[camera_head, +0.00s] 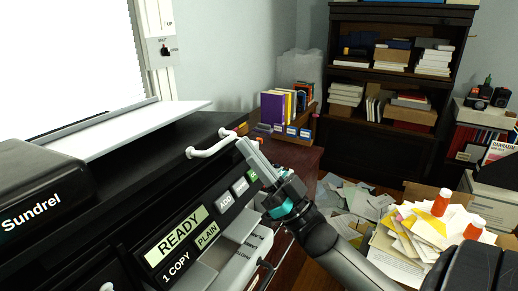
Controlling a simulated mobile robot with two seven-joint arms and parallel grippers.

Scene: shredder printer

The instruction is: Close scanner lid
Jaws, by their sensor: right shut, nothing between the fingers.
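The black printer (130,215) fills the left side, its front panel reading READY, PLAIN and 1 COPY. Its broad black top (170,143) looks low and nearly level; I cannot tell whether the scanner lid is fully down. A white bar handle (212,146) sits at the top's front edge. My right gripper (245,146) is shut and empty, its tips pointing up-left by the handle's right end. I cannot tell whether they touch it. The gripper hides a little of the panel's right end. My left gripper is not in view.
A white flat panel (150,128) lies over the printer's back. A black unit marked Sundrel (40,190) is at the left. Books (275,110) stand on a low cabinet behind. Loose papers (350,203) and a paper-filled box with orange-red bottles (440,202) are at the right.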

